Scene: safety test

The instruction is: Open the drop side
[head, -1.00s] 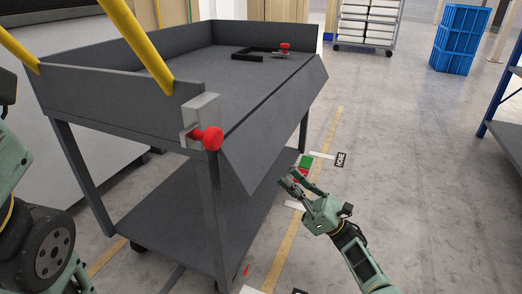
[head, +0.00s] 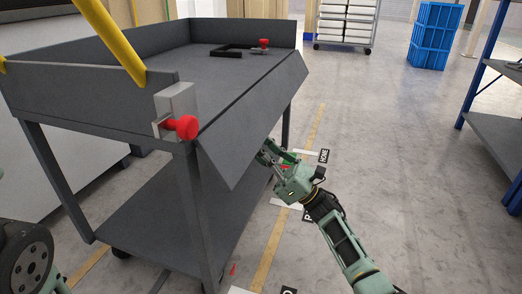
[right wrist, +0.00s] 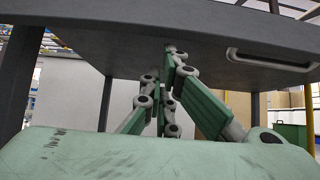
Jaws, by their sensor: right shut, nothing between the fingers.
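The drop side (head: 252,115) is a dark grey panel along the cart's right edge, slanting outward and down in the head view. A red knob (head: 183,127) on a pale bracket (head: 175,101) is at the near corner. Another red knob (head: 264,43) is at the far end. My right gripper (head: 269,152) is shut and empty by the panel's lower edge. In the right wrist view its closed fingers (right wrist: 169,50) point up at a dark panel with a pale handle (right wrist: 270,60); contact is unclear. My left gripper is out of view.
The cart has a lower shelf (head: 150,222) and yellow bars (head: 112,42). A black frame (head: 226,53) lies on its top. Blue crates (head: 434,35) and a white rack (head: 346,24) stand behind. A blue-posted shelf (head: 492,130) is at right. The floor between is clear.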

